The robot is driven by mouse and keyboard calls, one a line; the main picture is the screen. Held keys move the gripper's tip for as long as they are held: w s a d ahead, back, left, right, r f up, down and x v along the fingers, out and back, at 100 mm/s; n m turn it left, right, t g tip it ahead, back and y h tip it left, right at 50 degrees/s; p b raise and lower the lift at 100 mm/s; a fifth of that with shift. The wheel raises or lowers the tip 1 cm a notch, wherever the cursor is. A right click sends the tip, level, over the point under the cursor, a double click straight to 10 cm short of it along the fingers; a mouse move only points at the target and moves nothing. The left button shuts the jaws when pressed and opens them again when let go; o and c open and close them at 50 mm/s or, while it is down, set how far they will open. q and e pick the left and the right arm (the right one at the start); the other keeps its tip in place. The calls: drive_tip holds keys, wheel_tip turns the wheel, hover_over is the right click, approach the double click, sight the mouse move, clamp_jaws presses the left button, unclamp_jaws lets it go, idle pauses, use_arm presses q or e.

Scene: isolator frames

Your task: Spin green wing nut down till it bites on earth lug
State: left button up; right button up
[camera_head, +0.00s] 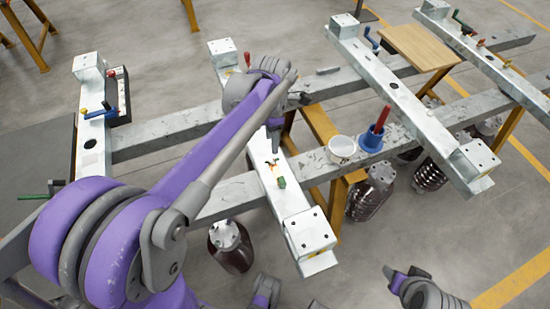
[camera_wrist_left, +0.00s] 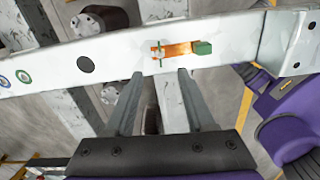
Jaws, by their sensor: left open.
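The green wing nut (camera_wrist_left: 157,52) sits at the left end of the copper-coloured earth lug (camera_wrist_left: 178,49), on the face of a pale metal beam (camera_wrist_left: 115,50). A green block (camera_wrist_left: 203,47) is at the lug's right end. In the head view the lug (camera_head: 272,166) is small, with the green block (camera_head: 281,183) nearer me. My left gripper (camera_wrist_left: 160,74) is open and empty. Its two fingers point at the beam, roughly either side of the nut, which shows between and beyond the tips. In the head view my left gripper (camera_head: 274,146) is just behind the lug. My right gripper's fingers do not show.
A white cup (camera_head: 342,150) and a blue cup (camera_head: 371,142) holding a red-handled tool stand on the crossbeam to the right. Dark ribbed insulators (camera_head: 229,246) hang below. Parallel beams lie left and right, one with a blue handle (camera_head: 100,113). A wooden board (camera_head: 418,45) is at the back.

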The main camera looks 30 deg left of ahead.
sight(272, 161)
use_arm(q)
wheel_tip(272, 161, down, 9)
drive_tip(key=shift+r+b, duration=0.1)
drive_tip(key=shift+b, duration=0.45)
clamp_jaws()
